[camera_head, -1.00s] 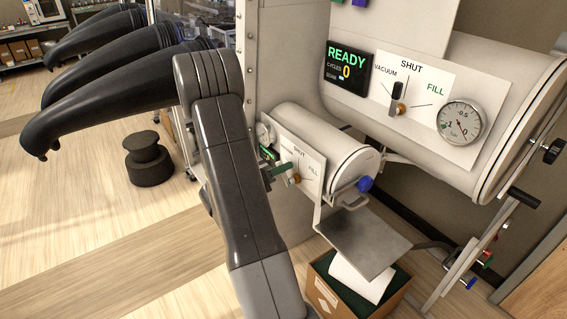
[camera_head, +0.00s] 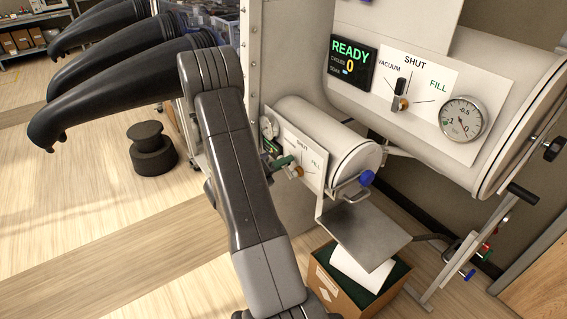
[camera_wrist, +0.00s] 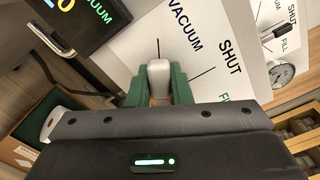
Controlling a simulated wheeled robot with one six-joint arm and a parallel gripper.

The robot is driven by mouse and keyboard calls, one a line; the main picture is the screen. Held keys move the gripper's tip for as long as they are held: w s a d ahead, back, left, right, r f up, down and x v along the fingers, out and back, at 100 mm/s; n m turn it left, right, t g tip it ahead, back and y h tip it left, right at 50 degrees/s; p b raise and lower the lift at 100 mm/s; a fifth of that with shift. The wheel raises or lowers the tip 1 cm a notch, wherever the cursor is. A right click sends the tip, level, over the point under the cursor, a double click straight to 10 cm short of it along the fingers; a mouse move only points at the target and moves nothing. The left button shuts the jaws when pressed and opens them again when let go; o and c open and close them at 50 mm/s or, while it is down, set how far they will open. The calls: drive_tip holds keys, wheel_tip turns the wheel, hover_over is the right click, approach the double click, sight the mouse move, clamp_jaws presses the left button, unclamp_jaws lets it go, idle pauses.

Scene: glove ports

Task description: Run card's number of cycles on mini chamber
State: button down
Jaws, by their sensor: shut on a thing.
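The mini chamber (camera_head: 335,135) is a small white cylinder with a dial plate (camera_head: 312,168) marked SHUT and FILL. My gripper's green fingers (camera_head: 277,155) are at the left side of this plate. In the wrist view, my green fingers (camera_wrist: 157,88) are shut on a pale grey valve handle (camera_wrist: 158,74). The handle points along the line beside the word VACUUM. A dark display (camera_wrist: 72,28) there shows green VACUUM and a yellow digit, partly cut off. No card is clearly visible.
The large chamber above has its own READY display (camera_head: 353,62), showing 0 cycles, a black lever (camera_head: 400,90) at SHUT and a gauge (camera_head: 461,119). Below stand a metal shelf (camera_head: 365,235) and a cardboard box (camera_head: 345,290). Black gloves (camera_head: 120,90) jut out left.

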drive_tip(key=c, duration=1.3)
unclamp_jaws()
drive_tip(key=shift+a, duration=0.1)
drive_tip(key=b+v, duration=0.3)
drive_tip(key=v, duration=1)
drive_tip(key=shift+s+a+b, duration=0.25)
drive_tip(key=shift+a+b, duration=0.05)
